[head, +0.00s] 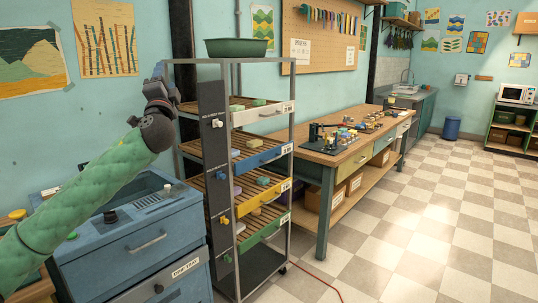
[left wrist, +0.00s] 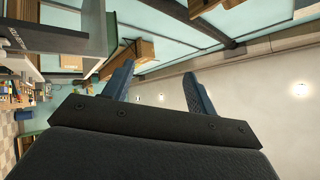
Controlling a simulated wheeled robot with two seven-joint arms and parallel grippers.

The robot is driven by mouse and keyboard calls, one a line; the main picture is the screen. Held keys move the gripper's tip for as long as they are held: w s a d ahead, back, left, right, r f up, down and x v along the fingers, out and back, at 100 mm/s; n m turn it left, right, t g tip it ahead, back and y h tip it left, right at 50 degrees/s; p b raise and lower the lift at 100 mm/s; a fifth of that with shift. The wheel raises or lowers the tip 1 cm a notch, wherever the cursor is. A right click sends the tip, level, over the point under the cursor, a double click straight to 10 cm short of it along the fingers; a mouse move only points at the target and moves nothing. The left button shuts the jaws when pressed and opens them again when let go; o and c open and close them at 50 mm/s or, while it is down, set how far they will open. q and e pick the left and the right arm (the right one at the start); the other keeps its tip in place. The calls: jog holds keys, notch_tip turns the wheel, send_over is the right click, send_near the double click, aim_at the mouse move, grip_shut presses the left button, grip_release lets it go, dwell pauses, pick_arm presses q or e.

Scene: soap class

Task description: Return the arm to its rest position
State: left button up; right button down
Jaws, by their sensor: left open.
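My left arm, in a green padded sleeve, reaches in from the left in the head view. My left gripper (head: 161,84) is raised beside the top left of the metal rack, near its upper frame. In the left wrist view its two blue fingers (left wrist: 157,88) stand apart with nothing between them. That view looks toward the ceiling and upper walls, and the picture is turned. My right gripper is in neither view.
The rack (head: 293,120) holds several slatted trays with soaps, and a green bin (head: 236,47) sits on top. A blue cabinet (head: 130,245) stands below my left arm. A wooden workbench (head: 335,150) is behind the rack. The checkered floor (head: 440,220) at right is clear.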

pick_arm(q)
jog(key=s+d+f+n+g+h+p, duration=0.1)
jog(key=s+d+f+n+g, duration=0.4)
jog(key=f, duration=0.8)
jog(key=s+d+f+g+h+p, duration=0.15)
jog(key=s+f+g, duration=0.4)
jog(key=f, duration=0.85)
jog(key=s+d+f+n+g+h, duration=0.1)
jog(key=s+d+f+n+g, duration=0.25)
jog(key=s+f, duration=0.7)
jog(key=s+d+f+n+g+h+p, duration=0.2)
jog(key=s+f+g, duration=0.6)
jog(key=s+f, duration=2.4)
jog(key=shift+s+d+n+p, duration=0.35)
jog(key=shift+s+d+p, duration=0.05)
jog(key=shift+s+d, duration=0.8)
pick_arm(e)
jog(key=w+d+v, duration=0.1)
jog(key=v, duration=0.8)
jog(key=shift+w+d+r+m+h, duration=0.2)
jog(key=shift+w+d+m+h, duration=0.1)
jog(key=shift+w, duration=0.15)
pick_arm(q)
jog(key=shift+s+a, duration=0.1)
